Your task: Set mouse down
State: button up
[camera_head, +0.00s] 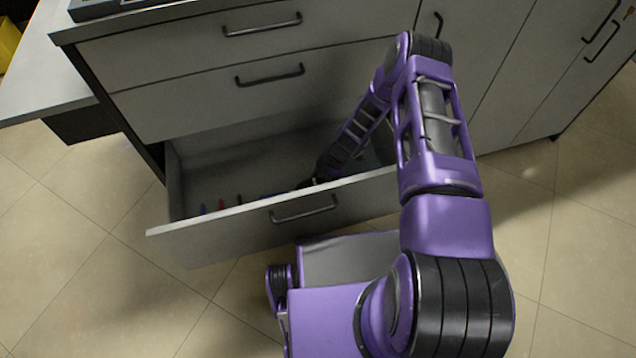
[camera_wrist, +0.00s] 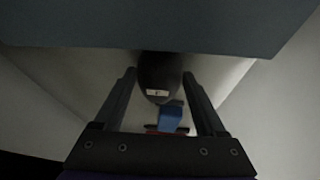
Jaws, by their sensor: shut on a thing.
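A dark, rounded mouse (camera_wrist: 158,68) with a small light label sits between the two fingers of my gripper (camera_wrist: 160,76) in the wrist view. The gripper is shut on it. In the head view my arm reaches down into the open bottom drawer (camera_head: 215,226). The gripper end is low inside the drawer, dark and partly hidden by its front panel, so the mouse cannot be made out there. I cannot tell whether the mouse touches the drawer floor.
A blue item (camera_wrist: 170,117) shows below the mouse in the wrist view. Closed drawers (camera_head: 190,90) rise above, and a grey edge (camera_wrist: 150,25) crosses the top of the wrist view.

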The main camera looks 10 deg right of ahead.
jog(key=shift+f, duration=0.3)
jog(key=o, duration=1.4)
jog(key=shift+f, duration=0.1)
jog(key=shift+c, duration=0.2)
jog(key=p+v, duration=0.1)
jog(key=v, duration=1.1)
jog(key=shift+p, duration=0.4)
